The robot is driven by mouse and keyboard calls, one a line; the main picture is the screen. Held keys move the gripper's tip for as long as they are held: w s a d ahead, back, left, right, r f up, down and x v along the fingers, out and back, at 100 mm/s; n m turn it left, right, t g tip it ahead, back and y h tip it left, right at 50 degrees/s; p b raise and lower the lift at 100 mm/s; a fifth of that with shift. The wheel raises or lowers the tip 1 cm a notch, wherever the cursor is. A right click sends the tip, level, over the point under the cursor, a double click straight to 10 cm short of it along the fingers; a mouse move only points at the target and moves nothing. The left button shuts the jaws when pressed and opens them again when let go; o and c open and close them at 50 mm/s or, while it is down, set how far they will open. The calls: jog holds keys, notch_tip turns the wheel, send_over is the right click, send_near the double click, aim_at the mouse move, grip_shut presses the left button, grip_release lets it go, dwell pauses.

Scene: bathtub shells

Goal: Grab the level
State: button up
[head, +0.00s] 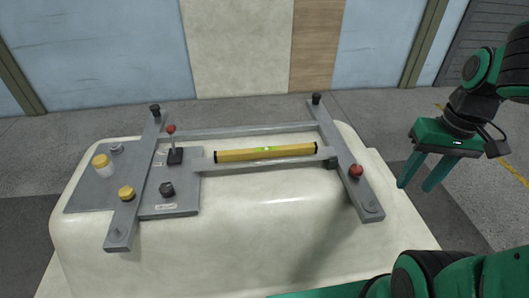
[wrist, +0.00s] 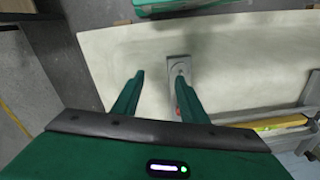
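The level (head: 265,153) is a yellow bar with black ends and a green vial in its middle. It lies along a grey crossbar of the frame on the white tub shell, in the middle of the head view. Part of the level also shows at the right of the wrist view (wrist: 272,122), beyond my fingers. My green gripper (head: 424,186) is at the right of the head view, off the tub's right side and well apart from the level. In the wrist view its two fingers (wrist: 158,80) are spread with nothing held between them.
The grey frame (head: 350,178) has upright black knobs (head: 316,99) and a red ball (head: 356,170) on its right bar. The front of the tub shell (head: 240,225) is bare.

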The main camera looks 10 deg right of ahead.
jog(key=w+a+f+n+t+y, duration=0.1)
jog(key=w+a+f+n+y, duration=0.1)
jog(key=w+a+n, duration=0.8)
jog(key=n+y, duration=0.6)
jog(key=n, duration=0.1)
send_near(268, 148)
jog(key=shift+g, duration=0.3)
jog(key=d+f, duration=0.1)
jog(key=s+d+f, duration=0.1)
jog(key=f, duration=0.1)
jog(key=shift+d, duration=0.2)
jog(key=shift+w+a+n+y, duration=0.1)
jog(key=shift+w+n+y, duration=0.45)
jog(key=shift+n+y, duration=0.35)
jog(key=shift+w+r+n+g+y, duration=0.1)
jog(key=shift+w+n+g+y, duration=0.3)
jog(key=shift+n+y, duration=0.5)
jog(key=x, duration=1)
jog(key=shift+w+a, duration=0.1)
jog(key=shift+a, duration=0.25)
jog(key=shift+r, duration=0.1)
grip_shut()
